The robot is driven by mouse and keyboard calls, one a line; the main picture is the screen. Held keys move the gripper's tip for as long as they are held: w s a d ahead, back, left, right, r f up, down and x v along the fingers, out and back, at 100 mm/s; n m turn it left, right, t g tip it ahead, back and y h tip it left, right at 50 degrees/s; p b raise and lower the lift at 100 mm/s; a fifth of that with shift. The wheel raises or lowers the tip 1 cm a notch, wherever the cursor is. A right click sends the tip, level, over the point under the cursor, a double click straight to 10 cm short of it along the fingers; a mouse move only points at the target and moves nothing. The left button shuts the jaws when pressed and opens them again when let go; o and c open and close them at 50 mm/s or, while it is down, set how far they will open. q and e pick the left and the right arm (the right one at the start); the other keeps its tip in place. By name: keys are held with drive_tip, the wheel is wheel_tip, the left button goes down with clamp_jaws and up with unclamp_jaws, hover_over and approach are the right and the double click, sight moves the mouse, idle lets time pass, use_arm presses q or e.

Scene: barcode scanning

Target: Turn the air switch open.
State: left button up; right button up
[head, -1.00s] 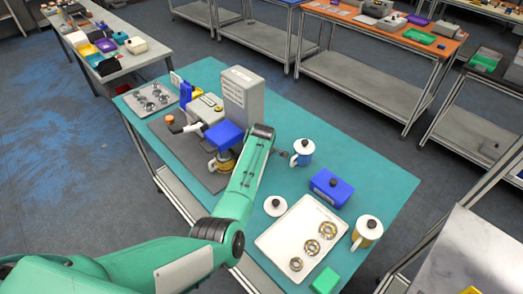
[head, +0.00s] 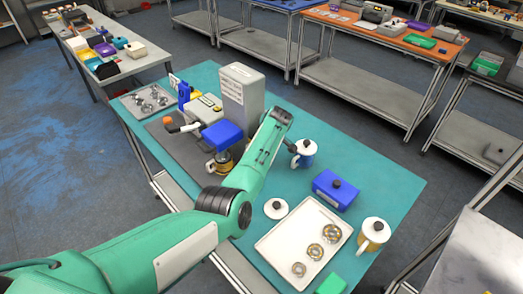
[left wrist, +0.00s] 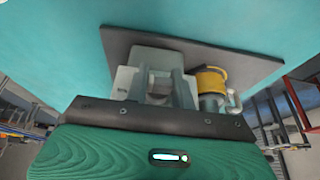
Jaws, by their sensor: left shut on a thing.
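A tall light-grey box with a printed label, which I take to be the air switch (head: 233,92), stands towards the back of the dark mat. My left arm reaches up from the lower left, and its end is just right of this box. The gripper's fingertips are hidden in the head view. In the left wrist view the dark gripper body crosses the middle, and the left gripper (left wrist: 167,88) is shut against a grey housing. The exact part between the jaws is hard to make out. My right gripper is out of view.
A blue box (head: 223,136) and a yellow mug (left wrist: 211,80) are close to the housing. A blue-and-white mug (head: 308,150) stands just right of my arm. A white tray (head: 275,243) with metal rings and a blue lidded box (head: 334,192) are nearer the front.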

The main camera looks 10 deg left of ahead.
use_arm(q)
drive_tip(key=o, duration=1)
drive_tip(key=b+v, duration=0.3)
drive_tip(key=v, duration=1)
drive_tip(key=shift+s+d+r+b, duration=0.1)
drive_tip(key=shift+s+r+b, duration=0.05)
drive_tip(key=shift+r+b, duration=0.25)
drive_tip(key=shift+f, duration=0.2)
